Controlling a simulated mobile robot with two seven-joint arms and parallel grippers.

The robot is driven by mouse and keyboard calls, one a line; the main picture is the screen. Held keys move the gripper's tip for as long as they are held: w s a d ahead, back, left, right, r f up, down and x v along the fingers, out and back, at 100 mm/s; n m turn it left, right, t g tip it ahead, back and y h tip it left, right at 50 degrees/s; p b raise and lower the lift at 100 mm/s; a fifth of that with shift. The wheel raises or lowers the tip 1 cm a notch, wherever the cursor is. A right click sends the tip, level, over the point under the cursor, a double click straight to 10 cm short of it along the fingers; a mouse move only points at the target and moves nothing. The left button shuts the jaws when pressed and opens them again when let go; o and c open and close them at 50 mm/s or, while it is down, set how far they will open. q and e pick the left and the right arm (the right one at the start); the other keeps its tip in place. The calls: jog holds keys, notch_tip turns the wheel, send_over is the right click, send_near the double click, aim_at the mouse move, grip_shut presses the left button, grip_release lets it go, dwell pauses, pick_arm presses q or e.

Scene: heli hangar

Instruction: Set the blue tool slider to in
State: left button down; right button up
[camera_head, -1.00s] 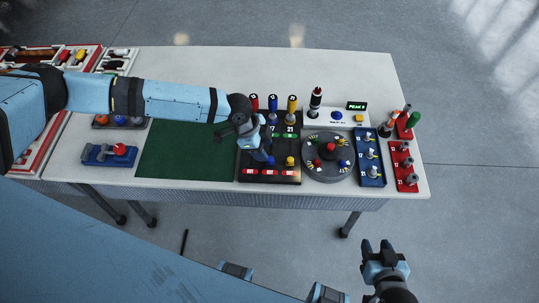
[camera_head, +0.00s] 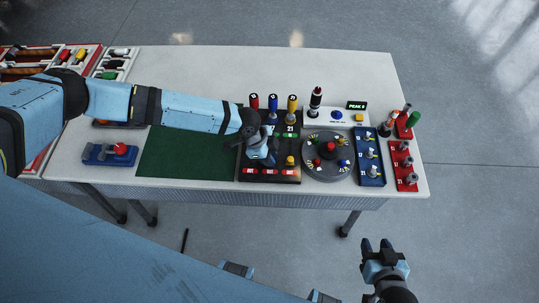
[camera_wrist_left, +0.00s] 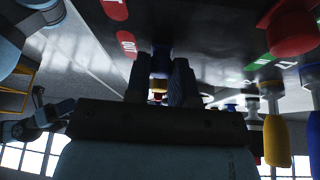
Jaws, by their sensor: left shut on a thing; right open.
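The black tool panel (camera_head: 285,178) lies on the table, with red OUT labels along its front edge and green labels further back. My left gripper (camera_head: 272,160) is over its front middle, shut on the blue slider knob. In the left wrist view the dark blue knob (camera_wrist_left: 160,58) shows between the fingertips (camera_wrist_left: 168,75), with a red OUT label beside it. In the head view my gripper hides most of the knob, so its exact place on its track cannot be told. My right gripper (camera_head: 377,247) is open and empty, off the table's front edge.
A yellow knob (camera_head: 290,161) stands close to the right of my left gripper. Red, blue and yellow upright handles (camera_head: 272,102) stand along the panel's back. A round grey dial plate (camera_head: 328,172) is to the right. The green mat (camera_head: 185,155) is bare.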

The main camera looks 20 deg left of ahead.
pick_arm(q)
jog(key=w+b, duration=0.1)
jog(key=w, duration=0.1)
jog(key=w+a+b, duration=0.1)
jog(key=w, duration=0.1)
jog(key=w+b, duration=0.1)
jog(key=w, duration=0.1)
jog(key=shift+w+a+f+b, duration=0.15)
jog(key=shift+a+f+b, duration=0.05)
jog(key=shift+a+b, duration=0.15)
jog(key=shift+w+a+r, duration=0.1)
jog(key=shift+w, duration=0.25)
jog(key=shift+r, duration=0.2)
jog(key=c, duration=1)
grip_release()
jog(key=shift+w, duration=0.15)
jog(key=v, duration=1.3)
jog(key=shift+a+r+b, duration=0.15)
jog(key=shift+r+b, duration=0.15)
jog(key=shift+r, duration=0.05)
